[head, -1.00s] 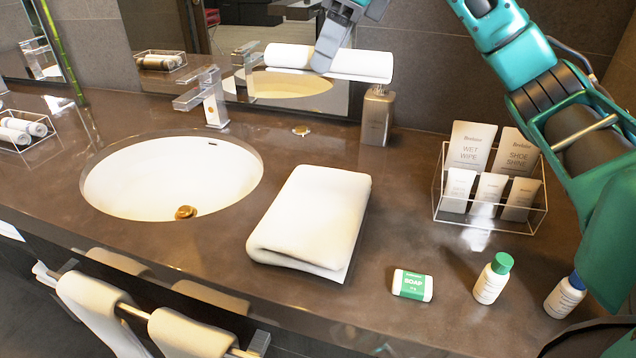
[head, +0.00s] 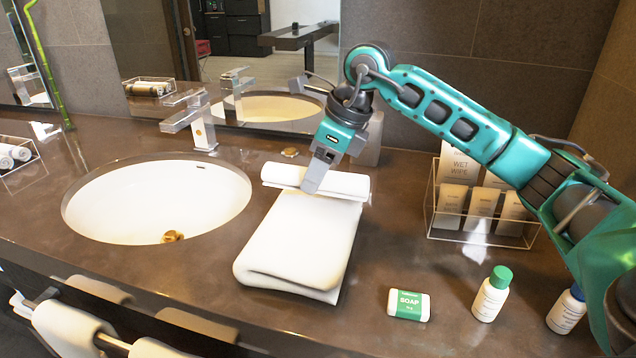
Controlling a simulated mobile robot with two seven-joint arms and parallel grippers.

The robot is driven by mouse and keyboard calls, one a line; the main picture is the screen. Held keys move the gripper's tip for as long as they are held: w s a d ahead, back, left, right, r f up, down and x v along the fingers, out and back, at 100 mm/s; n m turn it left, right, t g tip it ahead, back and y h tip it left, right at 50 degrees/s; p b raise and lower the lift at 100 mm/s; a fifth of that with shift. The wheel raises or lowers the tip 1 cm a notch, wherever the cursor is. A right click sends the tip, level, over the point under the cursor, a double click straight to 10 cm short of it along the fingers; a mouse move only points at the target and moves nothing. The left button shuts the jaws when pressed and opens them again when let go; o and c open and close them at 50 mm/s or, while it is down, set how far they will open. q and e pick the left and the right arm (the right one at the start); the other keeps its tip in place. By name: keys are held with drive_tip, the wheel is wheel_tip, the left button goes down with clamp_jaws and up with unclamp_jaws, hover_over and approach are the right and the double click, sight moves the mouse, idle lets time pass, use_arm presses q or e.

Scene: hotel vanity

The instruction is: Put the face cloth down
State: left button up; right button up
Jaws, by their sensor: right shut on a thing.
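The face cloth (head: 345,185) is a white roll lying crosswise at the back end of a folded white towel (head: 300,240). My right gripper (head: 311,184) points down from above and is shut on the middle of the roll, its fingers covering part of it. The roll looks level and overlaps the towel's back edge; whether it rests on the towel or hangs just above it I cannot tell. My left gripper is not in view.
The sink (head: 155,200) with its faucet (head: 195,120) lies left of the towel. A clear box of packets (head: 480,205), a soap (head: 408,304) and a green-capped bottle (head: 491,294) stand to the right. A soap dispenser (head: 371,142) is partly hidden behind my right arm.

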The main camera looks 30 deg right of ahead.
drive_tip(key=shift+f, duration=1.15)
drive_tip(key=shift+f, duration=0.25)
drive_tip(key=o, duration=1)
drive_tip(key=shift+r, duration=0.1)
drive_tip(key=shift+d+r, duration=0.15)
drive_tip(key=shift+r, duration=0.45)
drive_tip(key=p+v, duration=0.1)
drive_tip(key=v, duration=1)
